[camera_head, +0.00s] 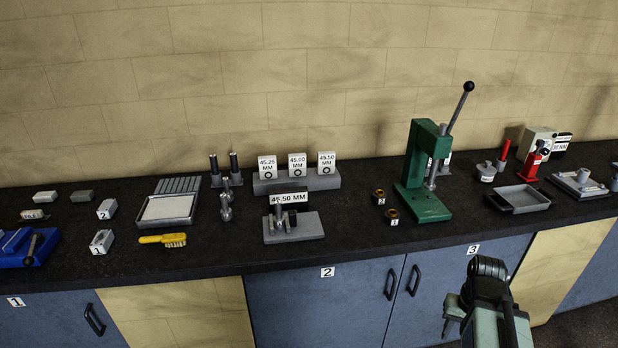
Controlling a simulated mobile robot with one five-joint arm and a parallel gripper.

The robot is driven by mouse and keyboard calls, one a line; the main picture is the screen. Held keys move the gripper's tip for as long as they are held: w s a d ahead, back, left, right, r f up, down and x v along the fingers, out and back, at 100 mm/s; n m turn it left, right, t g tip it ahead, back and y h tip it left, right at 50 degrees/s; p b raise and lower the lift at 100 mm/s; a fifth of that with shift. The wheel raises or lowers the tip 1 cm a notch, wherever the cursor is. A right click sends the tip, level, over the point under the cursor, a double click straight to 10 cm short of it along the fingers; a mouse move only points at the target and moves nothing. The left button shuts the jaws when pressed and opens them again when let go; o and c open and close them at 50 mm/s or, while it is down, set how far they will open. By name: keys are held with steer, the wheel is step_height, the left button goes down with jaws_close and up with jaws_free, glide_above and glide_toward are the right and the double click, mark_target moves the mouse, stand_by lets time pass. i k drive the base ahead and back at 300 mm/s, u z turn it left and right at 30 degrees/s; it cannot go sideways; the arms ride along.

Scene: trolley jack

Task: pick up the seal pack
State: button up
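Three small white packs with ring marks stand in a row on a grey rack (328,183) at the back of the bench. They are the 45.25 MM pack (267,167), the 45.00 MM pack (297,165) and the 45.50 MM pack (327,162), from left to right. In front, a grey measuring fixture (300,229) carries a sign (289,198) reading 45.50 MM. My arm shows at the lower right, in front of the cabinets and well apart from the packs. What may be my gripper (453,309) is partly hidden there, and its fingers cannot be made out.
A green press (420,165) stands right of the packs, with two dark numbered parts (379,197) beside it.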

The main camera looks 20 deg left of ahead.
mark_target(326, 160)
steer(key=u, duration=0.15)
steer(key=k, duration=0.25)
steer(key=u, duration=1.5)
steer(key=i, duration=1)
